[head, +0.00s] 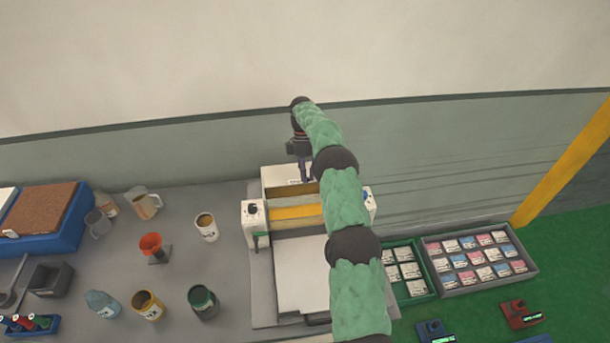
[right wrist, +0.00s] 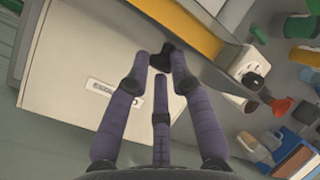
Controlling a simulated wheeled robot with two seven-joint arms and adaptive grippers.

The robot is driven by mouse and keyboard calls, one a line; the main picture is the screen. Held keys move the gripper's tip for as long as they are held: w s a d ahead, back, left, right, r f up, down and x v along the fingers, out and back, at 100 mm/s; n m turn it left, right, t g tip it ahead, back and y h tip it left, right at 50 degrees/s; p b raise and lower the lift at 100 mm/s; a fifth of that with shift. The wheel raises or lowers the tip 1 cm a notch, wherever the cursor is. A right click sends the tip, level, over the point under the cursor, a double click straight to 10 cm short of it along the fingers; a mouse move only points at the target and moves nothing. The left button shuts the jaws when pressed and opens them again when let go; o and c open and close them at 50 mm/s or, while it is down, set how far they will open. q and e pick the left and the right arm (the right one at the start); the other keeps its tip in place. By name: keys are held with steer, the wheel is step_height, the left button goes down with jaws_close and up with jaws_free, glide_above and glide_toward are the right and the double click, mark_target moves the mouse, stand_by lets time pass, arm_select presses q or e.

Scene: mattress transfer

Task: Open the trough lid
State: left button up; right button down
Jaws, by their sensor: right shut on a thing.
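The trough machine (head: 255,222) stands on the grey bench in the head view. Its pale lid (head: 275,174), with a small label, is raised at the back, and the tan and yellow trough inside (head: 294,213) shows in front of it. My right gripper (head: 305,178) reaches down from above at the lid. In the right wrist view the lid (right wrist: 70,75) lies beside and behind the purple fingers, which close together (right wrist: 163,62) at its edge. The exact contact is partly hidden by the fingers. My left gripper is not in view.
Several cups and jars, a blue one (head: 102,304) among them, and a red funnel (head: 151,244) stand left of the machine. A grey tray of small packets (head: 451,288) lies on the right. My right arm hides part of the machine's right side.

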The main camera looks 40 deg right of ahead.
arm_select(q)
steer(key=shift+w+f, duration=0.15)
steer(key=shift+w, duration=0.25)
arm_select(e)
steer(key=shift+w+d+f+g+y, duration=0.15)
steer(key=shift+f+g, duration=0.2)
steer(key=shift+f, duration=0.25)
steer(key=shift+w+a+f+g+y, duration=0.15)
steer(key=shift+f+g, duration=0.2)
steer(key=shift+f, duration=0.2)
steer(key=shift+s+d, duration=0.1)
steer(key=c, duration=1.1)
jaws_free()
steer(key=shift+o, duration=0.2)
steer(key=shift+d+f, duration=0.15)
steer(key=shift+d, duration=0.05)
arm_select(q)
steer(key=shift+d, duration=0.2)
arm_select(e)
steer(key=shift+a, duration=0.15)
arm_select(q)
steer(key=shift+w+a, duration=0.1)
arm_select(e)
steer(key=shift+w+r, duration=0.3)
